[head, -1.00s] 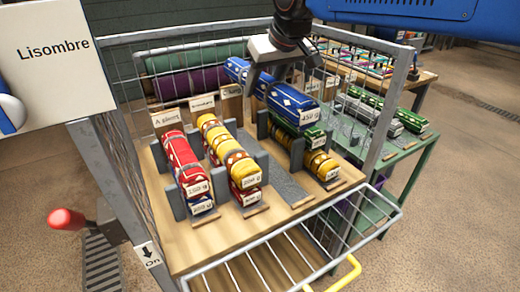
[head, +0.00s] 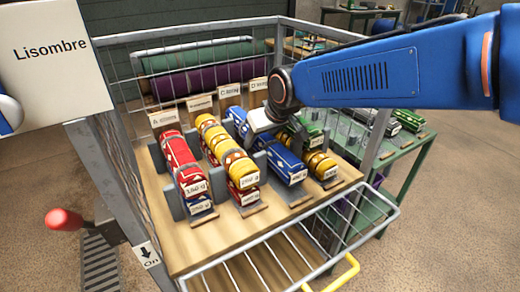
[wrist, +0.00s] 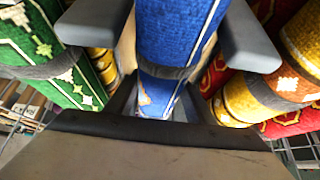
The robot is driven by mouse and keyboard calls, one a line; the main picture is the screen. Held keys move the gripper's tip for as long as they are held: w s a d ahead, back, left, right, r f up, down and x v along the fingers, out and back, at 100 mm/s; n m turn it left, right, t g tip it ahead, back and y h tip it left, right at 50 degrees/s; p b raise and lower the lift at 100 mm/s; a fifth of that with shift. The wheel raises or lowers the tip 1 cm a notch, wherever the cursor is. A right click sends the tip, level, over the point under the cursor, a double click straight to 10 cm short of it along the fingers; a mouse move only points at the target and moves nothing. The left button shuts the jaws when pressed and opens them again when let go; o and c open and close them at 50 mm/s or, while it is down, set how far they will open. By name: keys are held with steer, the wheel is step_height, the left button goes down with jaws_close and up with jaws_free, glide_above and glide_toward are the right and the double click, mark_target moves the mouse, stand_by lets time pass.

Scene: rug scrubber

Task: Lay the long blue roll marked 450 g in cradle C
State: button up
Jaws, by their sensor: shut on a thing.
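The long blue roll (head: 283,162) with white pattern and a weight label on its near end lies lengthwise in the third lane from the left. This lane lines up with the sign that starts with C (head: 229,95). The roll sits low between the lane's grey uprights; whether its full weight rests there I cannot tell. My gripper (head: 262,124) is over its middle and shut on it. In the wrist view the blue roll (wrist: 172,35) runs between the two grey fingers. My gripper and arm hide part of the roll and the cradle.
Red rolls (head: 180,165) and yellow rolls (head: 222,145) are stacked in the lanes to the left. Green and yellow rolls (head: 320,164) fill the lane close on the right. Wire mesh (head: 125,150) encloses the cart; its front rack (head: 290,250) is folded out and empty.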

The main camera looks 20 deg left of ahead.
mark_target(268, 138)
steer(key=shift+f, duration=1.95)
steer(key=o, duration=1.4)
steer(key=shift+f, duration=0.15)
steer(key=shift+s+d+r, duration=0.1)
steer(key=shift+r, duration=0.3)
steer(key=v, duration=1.1)
steer(key=shift+s+d+r, duration=0.1)
steer(key=shift+d+r, duration=0.05)
